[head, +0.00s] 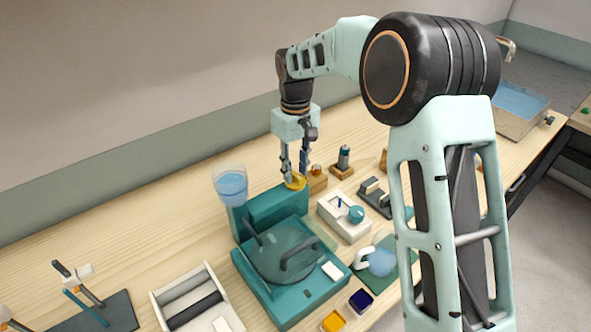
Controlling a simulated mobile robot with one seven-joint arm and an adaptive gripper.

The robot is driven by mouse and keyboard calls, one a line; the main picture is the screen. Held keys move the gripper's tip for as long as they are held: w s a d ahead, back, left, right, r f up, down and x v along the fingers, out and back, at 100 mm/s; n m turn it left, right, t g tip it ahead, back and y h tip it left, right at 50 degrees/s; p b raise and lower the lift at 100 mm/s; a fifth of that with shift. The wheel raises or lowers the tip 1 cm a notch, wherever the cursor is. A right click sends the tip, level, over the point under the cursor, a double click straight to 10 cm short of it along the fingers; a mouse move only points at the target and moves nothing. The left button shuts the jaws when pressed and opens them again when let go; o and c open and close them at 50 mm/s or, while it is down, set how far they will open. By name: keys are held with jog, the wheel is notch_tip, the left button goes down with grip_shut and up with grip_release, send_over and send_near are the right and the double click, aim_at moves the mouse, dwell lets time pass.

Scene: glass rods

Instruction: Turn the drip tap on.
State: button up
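A teal grinding machine (262,270) with a round clear-covered wheel stands on the bench in the head view. A clear cup of blue water (231,186) sits at its back left. A small yellow part (298,183), which looks like the drip tap's handle, is at the top of the machine's back block. My gripper (293,174) points down at it from above, its two fingers apart with their tips at the yellow part. Whether the fingers press on it or only stand around it is too small to tell. The tap's lower part is hidden.
Wooden holders (316,181) stand close to the right of my gripper. A white tray (196,298) is front left. Bare bench (130,225) lies left of the machine.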

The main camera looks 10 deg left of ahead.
aim_at(295, 174)
notch_tip(295, 174, up, 11)
jog(key=shift+r, duration=0.2)
dwell(0.3)
